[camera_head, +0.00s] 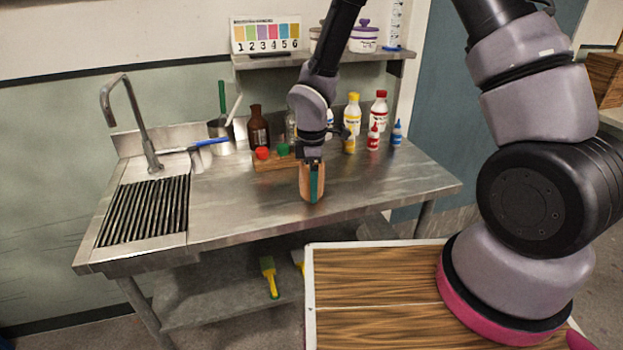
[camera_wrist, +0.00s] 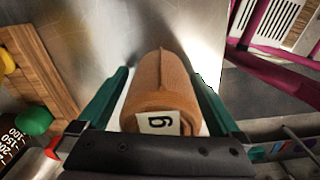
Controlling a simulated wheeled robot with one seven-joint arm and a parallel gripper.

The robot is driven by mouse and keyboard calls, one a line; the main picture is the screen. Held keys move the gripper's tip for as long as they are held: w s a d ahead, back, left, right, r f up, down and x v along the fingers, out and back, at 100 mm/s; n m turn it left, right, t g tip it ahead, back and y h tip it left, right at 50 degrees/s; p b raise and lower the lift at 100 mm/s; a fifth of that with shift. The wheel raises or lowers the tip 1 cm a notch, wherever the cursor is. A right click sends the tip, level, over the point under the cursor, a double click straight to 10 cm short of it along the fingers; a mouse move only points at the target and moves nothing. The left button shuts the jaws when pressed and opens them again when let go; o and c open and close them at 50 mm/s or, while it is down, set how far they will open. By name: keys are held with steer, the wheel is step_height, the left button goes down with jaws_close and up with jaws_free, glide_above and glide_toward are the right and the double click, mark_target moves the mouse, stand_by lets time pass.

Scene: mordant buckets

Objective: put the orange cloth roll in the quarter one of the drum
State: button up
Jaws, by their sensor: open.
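The orange cloth roll (camera_head: 305,184) stands on the steel bench in the head view. In the wrist view the roll (camera_wrist: 163,85) lies between my two teal fingers, with a white label bearing one dark character on its near end. My gripper (camera_head: 313,188) points down over the roll, one finger covering part of its side. In the wrist view my gripper (camera_wrist: 161,78) is open around the roll, with a narrow gap showing at least on the left. I cannot make out the drum in either view.
A wooden rack (camera_head: 270,164) with red and green caps stands just behind the roll. Several bottles (camera_head: 374,135) are at the back right. A sink with a drain grate (camera_head: 145,211) and tap is at the left. The bench's front right is clear.

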steer(key=shift+f, duration=0.35)
steer(key=shift+r, duration=0.1)
steer(key=c, duration=1.6)
